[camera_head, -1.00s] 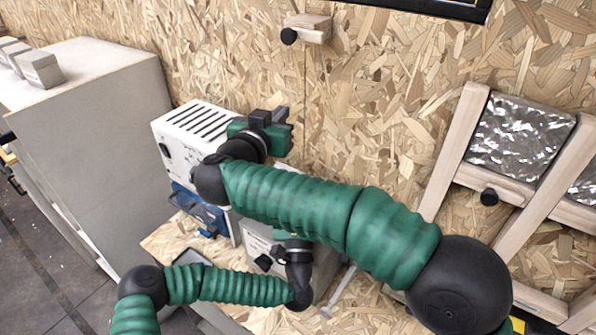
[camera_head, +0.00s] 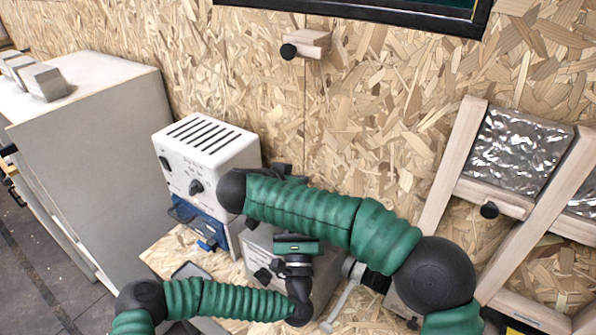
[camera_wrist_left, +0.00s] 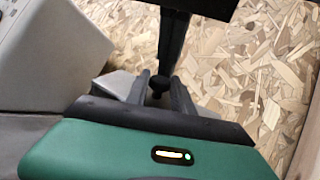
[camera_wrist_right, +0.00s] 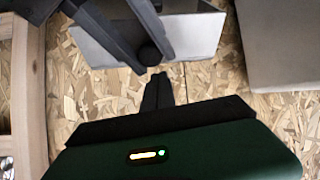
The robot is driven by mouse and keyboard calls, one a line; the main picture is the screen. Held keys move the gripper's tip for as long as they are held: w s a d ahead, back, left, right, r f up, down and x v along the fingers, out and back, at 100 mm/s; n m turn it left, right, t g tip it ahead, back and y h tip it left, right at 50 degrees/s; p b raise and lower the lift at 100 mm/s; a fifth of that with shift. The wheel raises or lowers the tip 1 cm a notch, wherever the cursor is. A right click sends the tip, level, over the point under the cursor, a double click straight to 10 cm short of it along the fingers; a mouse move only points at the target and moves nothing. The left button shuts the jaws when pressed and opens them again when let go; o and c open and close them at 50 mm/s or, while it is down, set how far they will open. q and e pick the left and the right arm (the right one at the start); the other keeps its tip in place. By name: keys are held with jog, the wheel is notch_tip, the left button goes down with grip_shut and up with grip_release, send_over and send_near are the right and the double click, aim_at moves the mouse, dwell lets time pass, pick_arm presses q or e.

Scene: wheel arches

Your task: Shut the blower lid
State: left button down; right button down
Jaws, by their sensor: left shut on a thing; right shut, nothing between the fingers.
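A pale grey box (camera_head: 260,245) with dark knobs, seemingly the blower, stands on the wooden bench, largely hidden by my arms. In the right wrist view a pale grey panel (camera_wrist_right: 195,35), apparently its lid, carries a round black knob (camera_wrist_right: 150,55). My left gripper (camera_head: 296,250) is at this box. In the left wrist view its fingers (camera_wrist_left: 165,85) are closed around the black knob (camera_wrist_left: 159,86). My right gripper (camera_wrist_right: 157,90) is shut and empty, its tips just short of the knob and panel. How far the lid stands open is hidden.
A white slotted box (camera_head: 205,150) stands on a blue unit (camera_head: 195,215) to the left. A large grey cabinet (camera_head: 100,140) is further left. A chipboard wall (camera_head: 370,90) closes the back. A wooden frame (camera_head: 455,170) with foil panels leans at right.

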jog(key=shift+s+a+f, duration=0.15)
jog(key=shift+s+f, duration=0.2)
jog(key=shift+s, duration=0.05)
jog(key=shift+s+a+f, duration=0.3)
jog(key=shift+s+a, duration=0.05)
jog(key=shift+s, duration=0.15)
pick_arm(q)
jog(key=shift+a+r, duration=0.1)
jog(key=c, duration=1.2)
grip_release()
jog(key=shift+s, duration=0.1)
jog(key=shift+o, duration=0.6)
pick_arm(e)
jog(key=shift+s+a+f, duration=0.1)
jog(key=shift+s+f, duration=0.1)
jog(key=shift+s, duration=0.05)
jog(key=shift+w, duration=0.1)
